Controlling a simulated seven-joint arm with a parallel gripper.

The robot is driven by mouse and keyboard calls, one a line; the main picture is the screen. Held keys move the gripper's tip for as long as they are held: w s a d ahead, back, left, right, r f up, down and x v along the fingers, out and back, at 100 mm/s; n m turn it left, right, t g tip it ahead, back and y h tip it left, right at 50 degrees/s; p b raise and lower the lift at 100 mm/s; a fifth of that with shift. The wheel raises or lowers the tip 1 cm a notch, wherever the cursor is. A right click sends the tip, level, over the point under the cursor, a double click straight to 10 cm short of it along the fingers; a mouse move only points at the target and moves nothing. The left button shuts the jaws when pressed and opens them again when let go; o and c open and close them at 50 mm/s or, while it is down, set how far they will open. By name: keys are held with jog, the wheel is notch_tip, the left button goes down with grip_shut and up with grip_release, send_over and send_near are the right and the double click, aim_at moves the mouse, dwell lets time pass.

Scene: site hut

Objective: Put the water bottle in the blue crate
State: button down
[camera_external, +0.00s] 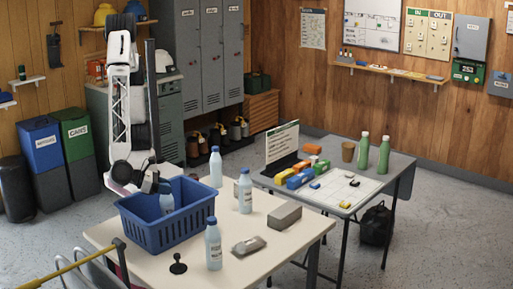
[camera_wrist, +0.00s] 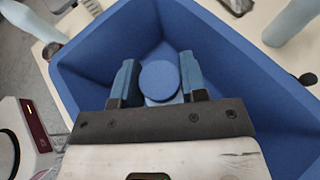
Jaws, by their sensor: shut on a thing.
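The blue crate (camera_external: 168,229) stands at the left part of the light table. My gripper (camera_external: 158,186) is over the crate's opening, pointing down, and shut on a water bottle (camera_external: 167,203). The bottle is pale with a blue cap, upright, within the crate's opening; its lower part is hidden behind the crate's front wall, so I cannot tell whether it touches the floor. In the wrist view the bottle's round blue cap (camera_wrist: 159,79) is between the two fingers of my gripper (camera_wrist: 157,82), with the crate's walls (camera_wrist: 235,75) around them.
Three similar bottles stand on the table: one behind the crate (camera_external: 216,167), one to its right (camera_external: 245,192), one in front (camera_external: 213,246). A grey box (camera_external: 285,216), a flat grey item (camera_external: 248,245) and a small black object (camera_external: 178,264) are also there.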

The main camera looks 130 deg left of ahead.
jog(key=c, duration=0.7)
grip_release()
jog(key=shift+f, duration=0.1)
jog(key=shift+o, duration=0.2)
jog(key=v, duration=1.2)
jog(key=shift+s, duration=0.1)
